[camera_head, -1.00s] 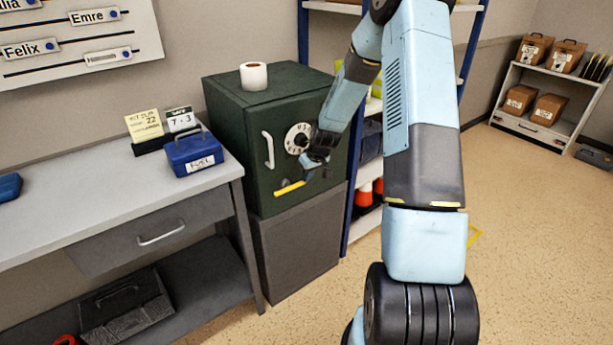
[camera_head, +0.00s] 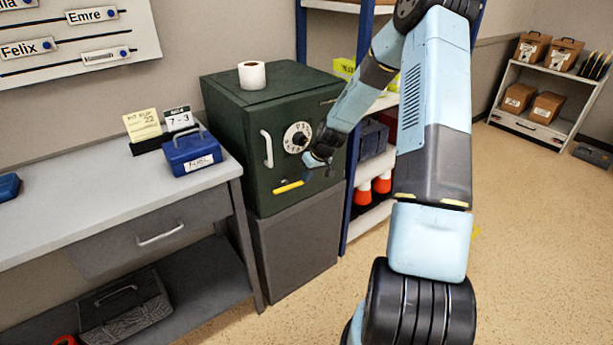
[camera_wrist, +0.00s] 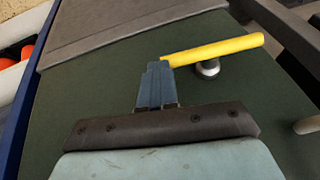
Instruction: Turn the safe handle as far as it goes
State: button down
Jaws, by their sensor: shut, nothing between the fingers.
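The dark green safe (camera_head: 240,180) stands on a grey cabinet. Its yellow bar handle (camera_head: 288,187) sits low on the door, slightly tilted, with its right end higher. The handle also shows in the wrist view (camera_wrist: 225,46), with a round silver part (camera_wrist: 208,68) beside it. My gripper (camera_head: 318,172) is at the handle's right end in the head view. In the wrist view its closed fingers (camera_wrist: 158,68) are beside the bar's left end, seemingly touching or very close; I cannot tell which. Nothing is held between them.
A white dial (camera_head: 297,137) and pale pull handle (camera_head: 267,148) are on the safe door above the yellow handle. A paper roll (camera_head: 252,75) stands on top. A desk (camera_head: 110,205) is left; blue-framed shelving (camera_head: 361,130) is close right.

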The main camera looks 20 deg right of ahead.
notch_tip(320, 180, down, 7)
jog(key=m+g+y, duration=0.2)
jog(key=y, duration=0.6)
jog(key=shift+a+y, duration=0.2)
jog(key=shift+y, duration=0.2)
jog(key=shift+s+f, duration=0.1)
dwell(0.5)
jog(key=w+d+f+v, duration=0.1)
jog(key=v, duration=1.2)
jog(key=shift+d, duration=0.25)
jog(key=shift+r, duration=0.1)
